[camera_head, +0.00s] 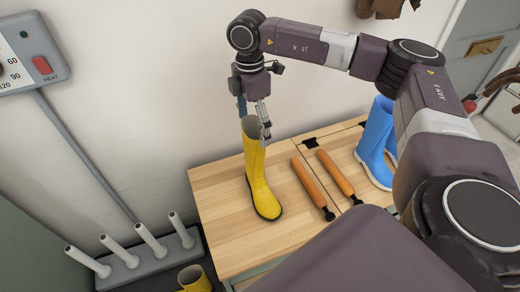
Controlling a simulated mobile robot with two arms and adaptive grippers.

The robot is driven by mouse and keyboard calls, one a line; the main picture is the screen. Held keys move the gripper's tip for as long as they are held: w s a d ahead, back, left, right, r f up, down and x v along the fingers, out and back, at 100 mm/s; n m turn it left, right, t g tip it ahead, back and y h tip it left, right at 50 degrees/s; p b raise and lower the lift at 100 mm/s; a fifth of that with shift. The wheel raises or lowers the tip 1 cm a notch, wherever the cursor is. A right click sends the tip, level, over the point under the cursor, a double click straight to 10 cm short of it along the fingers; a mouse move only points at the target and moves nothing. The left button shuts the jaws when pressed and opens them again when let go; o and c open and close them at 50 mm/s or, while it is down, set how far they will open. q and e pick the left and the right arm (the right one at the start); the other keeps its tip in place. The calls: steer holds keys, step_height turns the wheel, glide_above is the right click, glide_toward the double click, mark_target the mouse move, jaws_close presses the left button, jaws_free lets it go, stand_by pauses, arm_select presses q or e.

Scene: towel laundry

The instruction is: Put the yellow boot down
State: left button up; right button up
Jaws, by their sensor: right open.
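A yellow boot (258,180) stands upright on the left part of the wooden table (220,193), its dark sole on the wood and its toe toward the front right. My right gripper (254,118) is directly over the boot's top opening, pointing down. Its fingers are apart, one on each side of the boot's upper rim. I cannot tell whether they touch it. My left gripper is not in view.
Two orange-brown rods with dark ends (314,187) lie on the table right of the boot. Blue boots (374,150) stand farther right. A grey rack with upright pegs (150,262) is at lower left, beside another yellow boot (194,279). A heater control box (30,55) is on the wall.

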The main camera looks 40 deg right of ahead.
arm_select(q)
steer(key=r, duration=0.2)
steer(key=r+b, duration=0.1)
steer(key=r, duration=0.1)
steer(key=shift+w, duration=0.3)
arm_select(e)
step_height(320, 180, down, 8)
steer(key=shift+w+r, duration=0.15)
steer(key=shift+r, duration=0.05)
steer(key=shift+a, duration=0.1)
steer(key=c, duration=2)
steer(key=shift+r, duration=0.1)
steer(key=shift+c, duration=0.5)
steer(key=shift+w+r, duration=0.1)
